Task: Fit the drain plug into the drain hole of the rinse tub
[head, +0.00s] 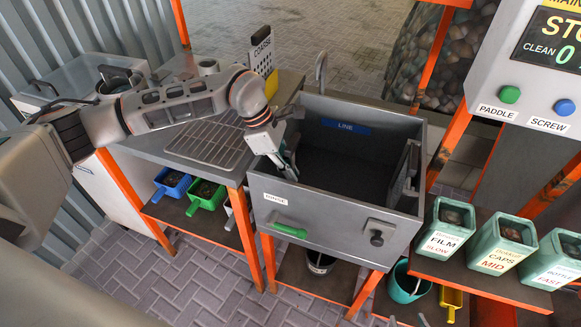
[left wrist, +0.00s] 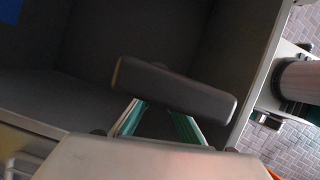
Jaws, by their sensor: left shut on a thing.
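The rinse tub (head: 335,213) is a grey box with a dark inside and a RINSE label on its front. My left gripper (head: 290,165) reaches over its left side, fingers pointing down inside the near-left part. In the left wrist view my left gripper (left wrist: 158,122) has green fingers shut on a dark, bar-shaped piece, which looks like the drain plug (left wrist: 175,90). The piece lies crosswise beyond the fingertips, above the tub's dark interior. In the head view the piece is not clearly visible. I cannot make out the drain hole in either view. My right gripper is not in view.
A green handle (head: 290,231) and a black knob (head: 377,238) are on the tub's front. A tap (head: 321,72) stands behind the tub. A ribbed drainboard (head: 207,146) lies left. Green bins (head: 447,230) stand right. The tub's interior looks otherwise clear.

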